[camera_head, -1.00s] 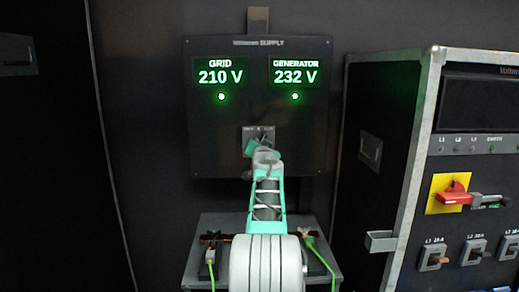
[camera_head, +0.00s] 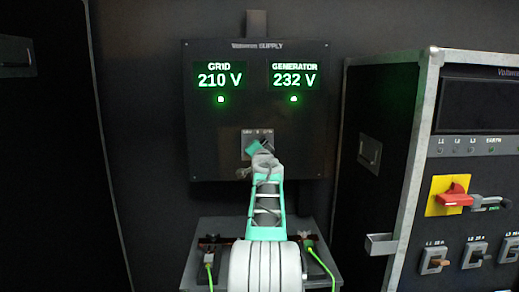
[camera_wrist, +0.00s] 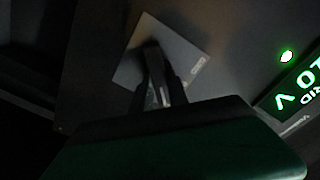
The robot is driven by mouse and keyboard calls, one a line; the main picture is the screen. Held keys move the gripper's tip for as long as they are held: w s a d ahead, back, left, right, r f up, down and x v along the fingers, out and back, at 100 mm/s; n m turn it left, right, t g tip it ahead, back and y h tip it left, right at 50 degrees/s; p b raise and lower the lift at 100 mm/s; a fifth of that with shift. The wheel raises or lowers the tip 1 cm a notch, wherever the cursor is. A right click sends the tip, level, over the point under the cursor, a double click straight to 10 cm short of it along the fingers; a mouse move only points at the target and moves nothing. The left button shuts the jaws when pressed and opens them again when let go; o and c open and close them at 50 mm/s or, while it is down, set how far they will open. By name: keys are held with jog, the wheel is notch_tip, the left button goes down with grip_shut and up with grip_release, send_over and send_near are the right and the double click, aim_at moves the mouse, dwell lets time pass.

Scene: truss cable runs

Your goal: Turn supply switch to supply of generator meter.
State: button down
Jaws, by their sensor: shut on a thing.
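The supply panel (camera_head: 215,145) is black and reads GRID 210 V and GENERATOR 232 V. A green lamp glows under each reading, and the generator meter (camera_head: 294,75) is the right one. The supply switch sits on a small grey plate (camera_head: 247,136) low in the middle of the panel. My gripper (camera_head: 262,148) is at this plate and covers most of the switch. In the wrist view my gripper (camera_wrist: 160,88) is shut on the switch handle, in front of the grey plate (camera_wrist: 190,52). The handle is mostly hidden and dark, so its exact position is unclear.
A box (camera_head: 205,232) with green cables stands below the panel. At the right is a black case (camera_head: 395,150) with metal edges, a red rotary switch (camera_head: 454,195) on yellow and several sockets. A dark wall lies behind.

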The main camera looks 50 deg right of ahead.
jog(key=c, duration=1.3)
grip_release()
jog(key=b+v, duration=0.2)
jog(key=v, duration=0.6)
jog(key=shift+d, duration=0.1)
